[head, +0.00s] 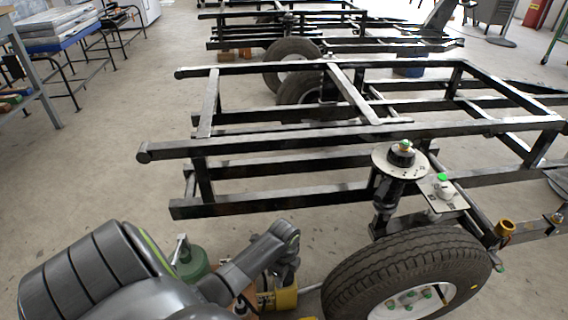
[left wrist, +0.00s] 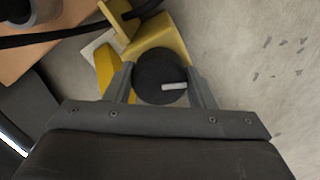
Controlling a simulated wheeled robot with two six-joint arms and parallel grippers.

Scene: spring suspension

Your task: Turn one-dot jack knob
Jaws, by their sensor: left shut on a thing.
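The jack's black round knob (left wrist: 152,72) with a white pointer line shows in the left wrist view, on a yellow jack body (left wrist: 158,42). My left gripper (left wrist: 162,84) is shut on the knob, one finger on each side. The white line points right and almost level in that view. In the head view my left gripper (head: 284,250) reaches down over the yellow jack (head: 286,298) at the bottom, left of the tire; the knob is hidden there. No dot mark is visible. My right gripper is not in view.
A tire (head: 360,270) stands just right of the jack. Above it are a round spring mount (head: 400,160) and a long black steel frame (head: 300,140). A green canister (head: 192,262) is left of the jack, partly behind my arm.

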